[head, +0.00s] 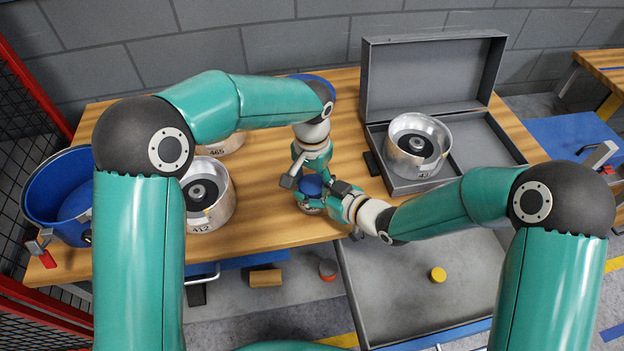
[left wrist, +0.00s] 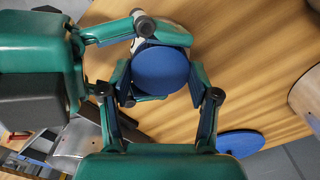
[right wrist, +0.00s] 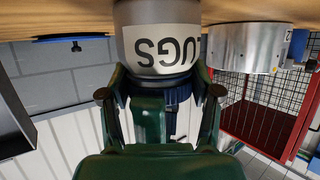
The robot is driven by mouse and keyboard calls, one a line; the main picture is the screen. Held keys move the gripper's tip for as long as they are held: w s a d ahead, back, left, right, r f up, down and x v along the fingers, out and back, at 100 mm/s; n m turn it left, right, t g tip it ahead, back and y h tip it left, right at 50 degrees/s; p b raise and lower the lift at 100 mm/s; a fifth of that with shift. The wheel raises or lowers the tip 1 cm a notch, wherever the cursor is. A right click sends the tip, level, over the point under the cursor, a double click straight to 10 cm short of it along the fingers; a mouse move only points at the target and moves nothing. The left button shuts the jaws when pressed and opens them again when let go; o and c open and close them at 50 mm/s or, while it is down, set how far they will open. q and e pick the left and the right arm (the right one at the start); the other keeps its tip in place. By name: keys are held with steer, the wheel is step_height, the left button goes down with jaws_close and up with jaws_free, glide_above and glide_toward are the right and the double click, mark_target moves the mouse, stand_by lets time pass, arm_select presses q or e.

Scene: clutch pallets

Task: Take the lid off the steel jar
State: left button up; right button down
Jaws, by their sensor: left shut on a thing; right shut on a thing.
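The steel jar stands upright on the wooden table, mostly hidden by my grippers in the head view. Its grey-white side, marked LUGS, shows upside down in the right wrist view (right wrist: 157,42). Its round blue lid (head: 311,186) sits at its top and also shows in the left wrist view (left wrist: 161,70). My left gripper (left wrist: 164,90) comes from above and is shut on the lid, a finger on each side. My right gripper (right wrist: 160,95) comes from the right and is shut on the jar, its fingers around the upper part. I cannot see whether lid and jar still touch.
Steel pots (head: 208,205) stand left of the jar. An open grey case (head: 432,75) holding another pot (head: 418,148) is to the right. A blue bucket (head: 50,195) is at the left edge. An open drawer (head: 400,300) juts out below the front edge.

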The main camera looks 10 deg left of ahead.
arm_select(q)
steer(key=shift+n, duration=0.8)
arm_select(e)
steer(key=shift+s+f, duration=0.25)
steer(key=shift+f, duration=0.15)
arm_select(q)
steer(key=o, duration=1.3)
steer(key=shift+r, duration=2.25)
arm_select(e)
steer(key=shift+c, duration=2.2)
jaws_free()
arm_select(q)
steer(key=shift+w+f, duration=0.1)
arm_select(e)
steer(key=shift+o, duration=1.4)
steer(key=shift+w, duration=0.15)
steer(key=shift+r, duration=0.2)
